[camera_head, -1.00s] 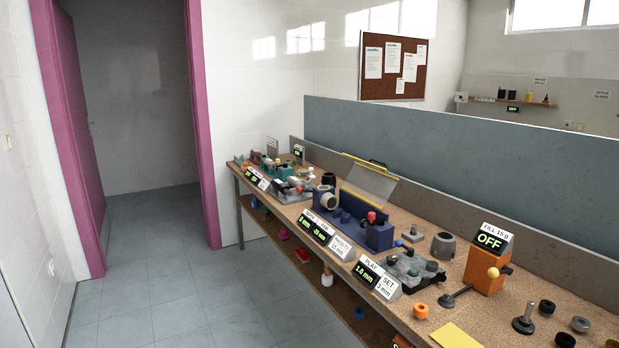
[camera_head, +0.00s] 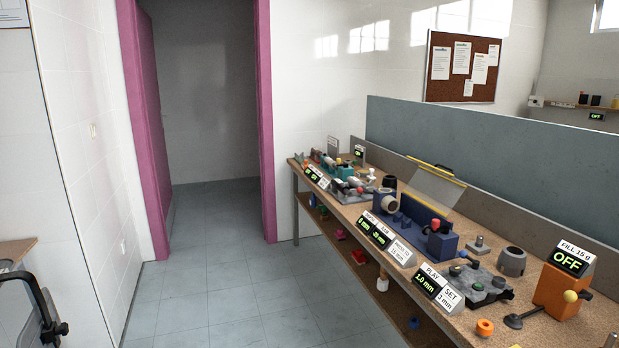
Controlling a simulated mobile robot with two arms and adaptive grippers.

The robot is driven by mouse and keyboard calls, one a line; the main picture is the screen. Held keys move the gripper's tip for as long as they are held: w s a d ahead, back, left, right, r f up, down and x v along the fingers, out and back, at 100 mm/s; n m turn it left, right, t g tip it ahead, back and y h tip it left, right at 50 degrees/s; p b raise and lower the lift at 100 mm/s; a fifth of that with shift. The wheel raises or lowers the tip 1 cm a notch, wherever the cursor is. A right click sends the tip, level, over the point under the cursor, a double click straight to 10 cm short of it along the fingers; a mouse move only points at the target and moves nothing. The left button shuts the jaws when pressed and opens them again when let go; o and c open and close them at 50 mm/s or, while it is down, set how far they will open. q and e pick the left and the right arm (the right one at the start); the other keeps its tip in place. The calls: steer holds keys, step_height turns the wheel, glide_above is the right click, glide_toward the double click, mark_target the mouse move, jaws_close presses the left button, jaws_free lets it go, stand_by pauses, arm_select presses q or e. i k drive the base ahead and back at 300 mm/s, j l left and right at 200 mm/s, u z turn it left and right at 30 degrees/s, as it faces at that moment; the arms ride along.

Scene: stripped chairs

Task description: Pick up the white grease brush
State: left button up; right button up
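I cannot make out a white grease brush for certain in the head view. A small white upright object (camera_head: 382,280) stands on the low shelf under the long workbench; it is too small to tell what it is. Neither of my grippers is in view.
The workbench (camera_head: 470,318) runs along the right, carrying a blue fixture (camera_head: 441,245), an orange block (camera_head: 562,291) and an orange ring (camera_head: 484,327). A black curved frame (camera_head: 40,305) stands at lower left. Tiled floor (camera_head: 225,305) is clear towards the doorway (camera_head: 205,110).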

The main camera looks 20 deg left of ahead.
mark_target(370, 177)
steer(key=i+j+u, duration=0.2)
steer(key=u, duration=0.25)
steer(key=i+j+u, duration=0.15)
steer(key=u, duration=0.3)
steer(key=i+u, duration=0.3)
steer(key=u, duration=0.15)
steer(key=i, duration=4)
